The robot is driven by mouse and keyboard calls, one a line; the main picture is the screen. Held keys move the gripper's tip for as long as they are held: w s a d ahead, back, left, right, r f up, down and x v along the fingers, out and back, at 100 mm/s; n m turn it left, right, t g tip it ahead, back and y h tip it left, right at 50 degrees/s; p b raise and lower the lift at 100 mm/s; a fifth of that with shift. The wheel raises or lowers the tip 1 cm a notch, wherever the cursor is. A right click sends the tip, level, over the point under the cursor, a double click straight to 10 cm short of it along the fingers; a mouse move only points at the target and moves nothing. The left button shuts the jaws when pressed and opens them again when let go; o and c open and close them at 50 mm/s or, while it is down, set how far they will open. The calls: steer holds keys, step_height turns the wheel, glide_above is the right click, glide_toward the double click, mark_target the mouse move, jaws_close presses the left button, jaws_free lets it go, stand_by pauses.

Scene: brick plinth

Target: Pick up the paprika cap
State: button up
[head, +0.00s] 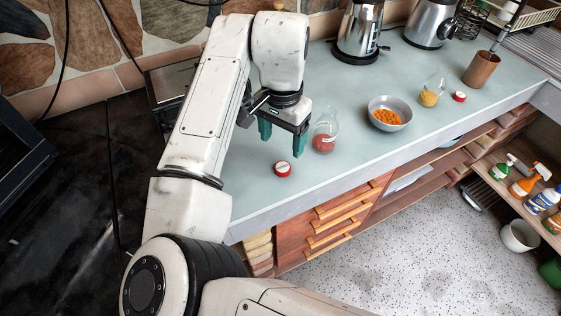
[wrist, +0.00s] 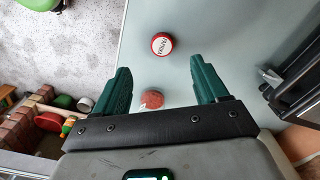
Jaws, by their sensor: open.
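The paprika cap (head: 283,169) is a small red disc with a white top, lying flat on the counter near its front edge. In the wrist view the cap (wrist: 162,44) shows lettering on its white top, above and beyond the fingertips. My gripper (head: 283,140) points down over the counter, open and empty, behind the cap and apart from it. Its two green fingers also show in the wrist view (wrist: 164,78). A glass flask with red powder (head: 324,143) stands just right of the gripper. In the wrist view the red powder (wrist: 152,99) shows between the fingers.
A grey bowl of orange pieces (head: 370,114), a flask of yellow powder (head: 429,97) and another red cap (head: 459,96) stand to the right. A kettle (head: 360,32) stands at the back. Counter around the paprika cap is clear.

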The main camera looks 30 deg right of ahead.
mark_target(281, 169)
step_height(281, 169, down, 10)
steer(key=shift+w+r+p, duration=0.1)
steer(key=shift+p, duration=0.7)
steer(key=c, duration=1.1)
steer(key=shift+r, duration=0.15)
steer(key=shift+c, duration=0.2)
